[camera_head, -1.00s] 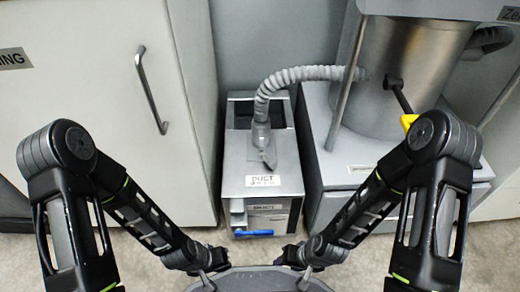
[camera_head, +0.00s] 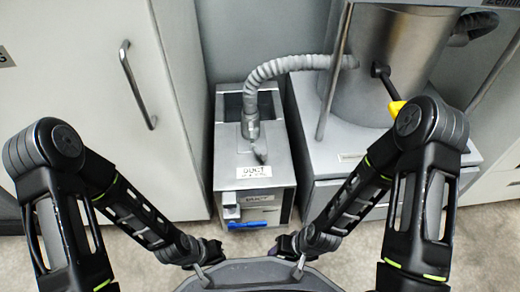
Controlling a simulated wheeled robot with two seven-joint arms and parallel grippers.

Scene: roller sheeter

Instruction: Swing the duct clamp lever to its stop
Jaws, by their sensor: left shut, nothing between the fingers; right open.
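The grey box labelled DUCT (camera_head: 232,150) stands on the floor at the middle of the head view. A ribbed grey hose (camera_head: 290,65) drops to a fitting on its top. A short dark lever (camera_head: 259,154) angles off that fitting; it looks like the clamp lever, though I cannot read a label for it. A blue handle (camera_head: 249,224) lies level low on the box's front. My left gripper (camera_head: 217,249) is shut and empty, in front of the box and low. My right gripper (camera_head: 282,245) is open, low at the box's right front. Both are small and dark, with fingertips hard to make out.
A white cabinet with a bar handle (camera_head: 138,85) stands at the left. At the right, a steel drum (camera_head: 395,60) with a yellow-tipped black lever (camera_head: 392,98) sits on a grey cabinet (camera_head: 340,158). Bare floor (camera_head: 490,240) shows at the lower right.

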